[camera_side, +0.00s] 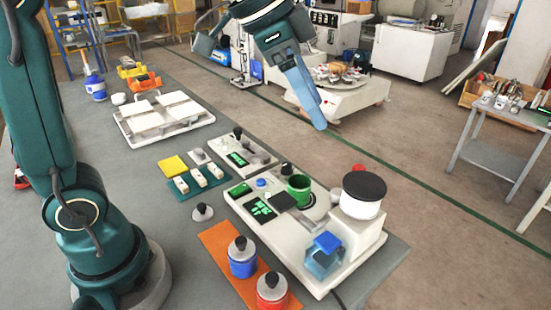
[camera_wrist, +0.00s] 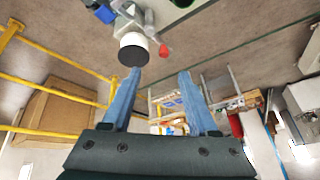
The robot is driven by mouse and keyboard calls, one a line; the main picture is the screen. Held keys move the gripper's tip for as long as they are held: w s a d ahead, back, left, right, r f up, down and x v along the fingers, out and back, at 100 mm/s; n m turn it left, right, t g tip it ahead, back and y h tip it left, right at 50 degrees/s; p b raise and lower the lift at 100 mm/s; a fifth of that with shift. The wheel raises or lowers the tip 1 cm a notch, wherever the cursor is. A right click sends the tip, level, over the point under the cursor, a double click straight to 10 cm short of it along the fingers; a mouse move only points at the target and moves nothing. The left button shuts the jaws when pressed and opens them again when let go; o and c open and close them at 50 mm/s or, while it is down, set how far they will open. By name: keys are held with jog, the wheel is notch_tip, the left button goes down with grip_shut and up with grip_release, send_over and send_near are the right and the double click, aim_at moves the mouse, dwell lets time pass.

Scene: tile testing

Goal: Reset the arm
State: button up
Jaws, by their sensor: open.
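My gripper (camera_side: 318,120) is at the upper middle of the side view, raised in the air above and behind the white test machine. Its blue fingers point down and to the right there. In the wrist view my gripper (camera_wrist: 160,82) shows two blue fingers spread apart with nothing between them. The gripper touches nothing that I can see. My dark green arm runs up the left side of the side view, and its middle part is out of the picture.
On the grey table (camera_side: 200,270) stand a white machine (camera_side: 290,255) with a black-topped drum (camera_side: 362,195), a rack of white tiles (camera_side: 160,118), a small scale (camera_side: 236,153), and blue (camera_side: 242,262) and red (camera_side: 272,290) bottles on an orange mat (camera_side: 218,243). Open floor lies behind.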

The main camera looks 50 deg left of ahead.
jog(key=s+a+f+n+y, duration=0.1)
jog(key=s+a+f+n, duration=0.1)
jog(key=s+f+n, duration=0.2)
jog(key=s+a+f+n+y, duration=0.1)
jog(key=s+f+n, duration=0.3)
jog(key=s, duration=0.7)
jog(key=shift+a+f+y, duration=0.3)
jog(key=shift+a+f, duration=0.25)
jog(key=shift+a, duration=0.3)
